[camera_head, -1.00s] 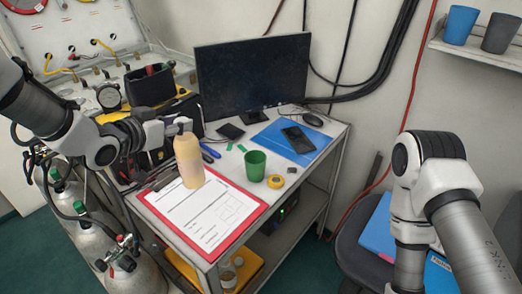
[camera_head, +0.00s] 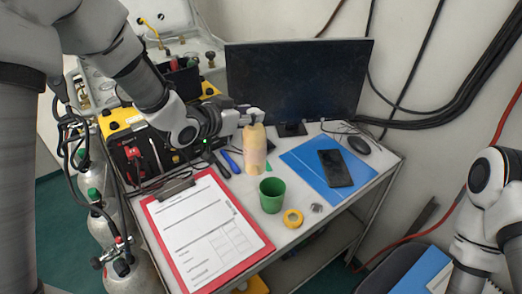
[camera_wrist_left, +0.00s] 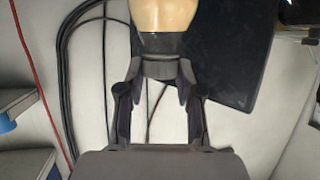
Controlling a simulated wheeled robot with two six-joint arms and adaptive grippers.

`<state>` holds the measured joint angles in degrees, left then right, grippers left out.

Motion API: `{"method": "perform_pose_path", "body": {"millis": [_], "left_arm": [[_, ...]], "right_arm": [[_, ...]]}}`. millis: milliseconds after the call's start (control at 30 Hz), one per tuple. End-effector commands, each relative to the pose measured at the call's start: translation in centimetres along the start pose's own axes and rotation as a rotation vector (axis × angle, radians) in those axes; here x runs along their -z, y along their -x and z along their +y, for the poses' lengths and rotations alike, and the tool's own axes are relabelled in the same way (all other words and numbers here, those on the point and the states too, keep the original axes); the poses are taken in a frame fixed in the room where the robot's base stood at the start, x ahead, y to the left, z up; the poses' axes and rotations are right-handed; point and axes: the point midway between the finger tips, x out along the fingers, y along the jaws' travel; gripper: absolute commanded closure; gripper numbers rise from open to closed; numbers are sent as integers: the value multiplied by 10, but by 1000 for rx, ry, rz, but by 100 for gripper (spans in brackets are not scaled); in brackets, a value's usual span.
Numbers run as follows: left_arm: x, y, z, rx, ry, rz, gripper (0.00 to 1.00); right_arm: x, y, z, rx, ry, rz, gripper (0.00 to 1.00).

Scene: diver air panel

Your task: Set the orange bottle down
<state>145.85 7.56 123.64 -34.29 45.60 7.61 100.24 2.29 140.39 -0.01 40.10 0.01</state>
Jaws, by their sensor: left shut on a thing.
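The orange bottle (camera_head: 255,152), pale peach-orange, is upright behind the green cup (camera_head: 271,196), between the blue-handled tool and the blue folder. My left gripper (camera_head: 254,116) is shut on its top end. In the left wrist view the bottle (camera_wrist_left: 163,15) shows at the top edge, beyond the fingers of my left gripper (camera_wrist_left: 160,68); most of it is cut off there. The bottle's base is at or just above the white tabletop (camera_head: 325,212); I cannot tell whether it touches. My right arm shows at the right, but its gripper is out of view.
A red clipboard (camera_head: 262,246) with a paper form lies at the front left. Yellow tape (camera_head: 293,218) lies beside the cup. A phone (camera_head: 335,168) rests on the blue folder (camera_head: 308,167). A mouse (camera_head: 359,145) and monitor (camera_head: 300,82) stand behind. Blue-handled tools (camera_head: 230,161) lie left.

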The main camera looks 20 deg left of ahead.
Motion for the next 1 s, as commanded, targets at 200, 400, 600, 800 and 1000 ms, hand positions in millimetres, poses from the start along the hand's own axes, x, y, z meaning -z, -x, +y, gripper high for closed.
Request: {"method": "perform_pose_path", "body": {"millis": [200, 400, 600, 800, 1000], "left_arm": [[-29, -12, 0, 0, 0, 1, 100], [-54, -23, -1, 1, -1, 4, 100], [-54, -23, -1, 1, -2, 6, 100], [-58, -24, 0, 1, -2, 3, 44], [-58, -24, 0, 1, -2, 3, 40]], "right_arm": [[0, 5, 0, 0, 0, 0, 60], [0, 8, 0, 0, 0, 1, 60], [0, 8, 0, 0, 0, 1, 60], [0, 5, 0, 0, 0, 1, 60], [0, 5, 0, 0, 0, 1, 60]]}}
